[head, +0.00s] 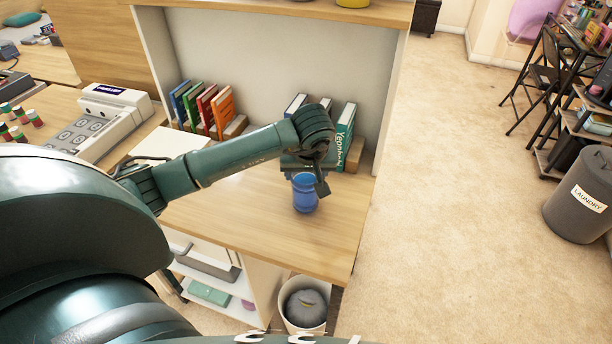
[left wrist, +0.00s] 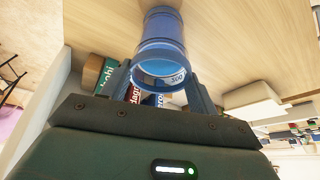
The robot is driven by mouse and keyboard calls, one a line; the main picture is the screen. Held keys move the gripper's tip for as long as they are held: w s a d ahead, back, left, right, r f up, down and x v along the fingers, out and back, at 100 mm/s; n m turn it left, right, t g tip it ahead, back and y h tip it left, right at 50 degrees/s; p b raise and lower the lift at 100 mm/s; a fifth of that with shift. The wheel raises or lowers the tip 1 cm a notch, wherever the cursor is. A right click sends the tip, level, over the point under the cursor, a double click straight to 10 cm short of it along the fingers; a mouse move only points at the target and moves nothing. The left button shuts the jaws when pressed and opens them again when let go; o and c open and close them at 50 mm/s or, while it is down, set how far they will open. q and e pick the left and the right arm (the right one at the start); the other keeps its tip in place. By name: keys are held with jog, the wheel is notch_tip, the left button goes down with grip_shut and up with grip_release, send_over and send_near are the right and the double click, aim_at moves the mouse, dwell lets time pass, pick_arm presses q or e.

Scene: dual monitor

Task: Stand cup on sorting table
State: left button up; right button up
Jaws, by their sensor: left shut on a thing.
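A blue cup (head: 305,194) is on or just above the right part of the wooden sorting table (head: 260,222) in the head view; I cannot tell if its base touches. It looks upright. My left gripper (head: 308,176) reaches in from the left and is shut on the cup near its top. In the left wrist view the cup (left wrist: 163,45) sits between the two fingers (left wrist: 160,85), with its round open end toward the camera. My right gripper is not in view.
Books (head: 205,108) stand at the back left of the table, and more books (head: 345,122) stand behind the cup. A white box-like device (head: 117,104) is at the left. A bin (head: 304,303) is below the front edge. The table's front right is clear.

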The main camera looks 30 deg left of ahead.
pick_arm(q)
jog(key=shift+f, duration=0.65)
jog(key=shift+f, duration=0.15)
jog(key=o, duration=1.7)
jog(key=shift+c, duration=0.2)
